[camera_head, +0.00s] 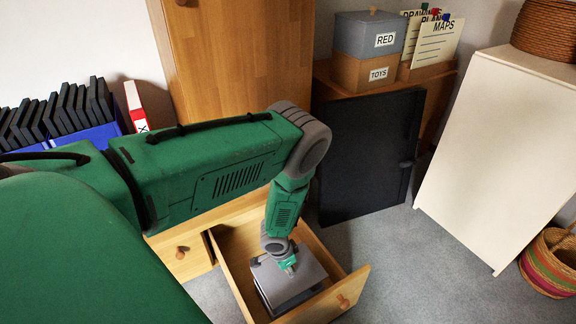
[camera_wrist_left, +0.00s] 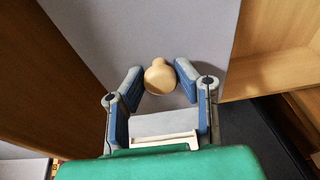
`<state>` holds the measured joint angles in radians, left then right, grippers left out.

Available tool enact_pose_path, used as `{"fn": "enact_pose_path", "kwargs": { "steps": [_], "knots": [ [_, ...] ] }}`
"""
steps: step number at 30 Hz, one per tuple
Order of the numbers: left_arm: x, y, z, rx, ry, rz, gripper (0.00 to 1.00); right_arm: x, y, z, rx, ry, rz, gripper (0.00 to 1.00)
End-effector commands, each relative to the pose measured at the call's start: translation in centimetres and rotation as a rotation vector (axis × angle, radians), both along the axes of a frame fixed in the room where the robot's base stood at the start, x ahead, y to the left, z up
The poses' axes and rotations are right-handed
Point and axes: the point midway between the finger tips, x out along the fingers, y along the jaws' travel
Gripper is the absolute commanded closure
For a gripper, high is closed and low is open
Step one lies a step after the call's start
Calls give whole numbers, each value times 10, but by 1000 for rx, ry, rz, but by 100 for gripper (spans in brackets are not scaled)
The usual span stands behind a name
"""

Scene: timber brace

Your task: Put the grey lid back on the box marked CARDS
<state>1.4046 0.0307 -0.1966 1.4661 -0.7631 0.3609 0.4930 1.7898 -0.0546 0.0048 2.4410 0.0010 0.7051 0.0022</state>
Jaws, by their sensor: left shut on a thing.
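A grey lid (camera_head: 270,284) lies in the open wooden drawer (camera_head: 350,289). In the left wrist view its flat grey face (camera_wrist_left: 120,35) fills the middle, with a round pale wooden knob (camera_wrist_left: 159,76). My left gripper (camera_head: 287,262) reaches down into the drawer over the lid. I cannot read the word CARDS anywhere; the labels I can read on the stacked boxes are RED and TOYS. My right gripper is not in view.
A grey box labelled RED (camera_head: 361,36) sits on a wooden box labelled TOYS (camera_head: 352,74), beside card holders. A dark door panel (camera_head: 365,155) stands right of the drawer. A white panel (camera_head: 500,140) and striped basket (camera_head: 549,270) are at right. Drawer walls surround the lid closely.

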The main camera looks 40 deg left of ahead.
Motion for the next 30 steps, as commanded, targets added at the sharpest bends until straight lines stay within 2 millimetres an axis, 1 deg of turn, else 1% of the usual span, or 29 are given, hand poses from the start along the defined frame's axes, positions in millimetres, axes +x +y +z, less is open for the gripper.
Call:
{"fn": "enact_pose_path", "kwargs": {
  "steps": [10, 16, 21, 30],
  "knots": [
    [0, 0, -32, 0, 0, 1, 100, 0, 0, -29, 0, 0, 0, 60],
    [0, 1, -49, 0, 1, 0, 100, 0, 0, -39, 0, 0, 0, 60],
    [0, 0, -54, -1, 0, 0, 100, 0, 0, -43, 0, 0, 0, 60],
    [0, 0, -54, 0, 0, 1, 100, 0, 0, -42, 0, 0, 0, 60]
  ]
}}
